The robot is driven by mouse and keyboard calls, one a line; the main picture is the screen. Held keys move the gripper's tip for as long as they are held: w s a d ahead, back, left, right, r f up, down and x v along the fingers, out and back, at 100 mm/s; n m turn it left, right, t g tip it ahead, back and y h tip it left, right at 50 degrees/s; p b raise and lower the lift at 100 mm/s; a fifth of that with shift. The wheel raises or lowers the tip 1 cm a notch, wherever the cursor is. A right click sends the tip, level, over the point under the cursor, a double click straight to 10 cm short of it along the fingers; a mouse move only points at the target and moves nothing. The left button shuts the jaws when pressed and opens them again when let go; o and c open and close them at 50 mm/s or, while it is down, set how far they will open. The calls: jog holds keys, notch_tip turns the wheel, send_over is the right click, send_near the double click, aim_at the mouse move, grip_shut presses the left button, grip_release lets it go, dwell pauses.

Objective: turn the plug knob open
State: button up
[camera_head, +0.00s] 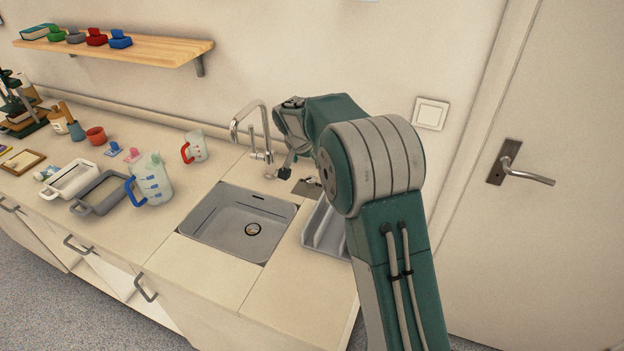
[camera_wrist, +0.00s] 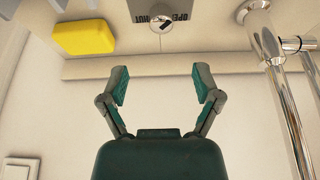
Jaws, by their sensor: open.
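In the wrist view the plug knob (camera_wrist: 161,25) is a small round silvery disc with a dark bar across it, at the top edge. It sits by a grey label plate (camera_wrist: 141,10) with partly cut-off lettering that seems to read OPEN and SHUT. My gripper (camera_wrist: 162,88) is open, its two green-padded fingers spread and empty. The knob lies beyond the fingertips, between their lines, and apart from them. In the head view my gripper (camera_head: 279,173) hangs above the counter just right of the tap. The plate (camera_head: 305,188) shows beside it; I cannot make out the knob there.
The chrome tap (camera_wrist: 283,85) stands close right of my fingers; it also shows in the head view (camera_head: 262,135). A yellow sponge (camera_wrist: 84,38) lies left of the knob. The sink (camera_head: 240,225) and a grey drainer (camera_head: 325,232) are in front. A wall rises behind.

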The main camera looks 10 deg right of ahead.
aim_at(311, 179)
jog(key=x, duration=1)
jog(key=shift+w+f, duration=0.1)
jog(key=shift+f, duration=0.15)
jog(key=shift+a, duration=0.1)
grip_shut()
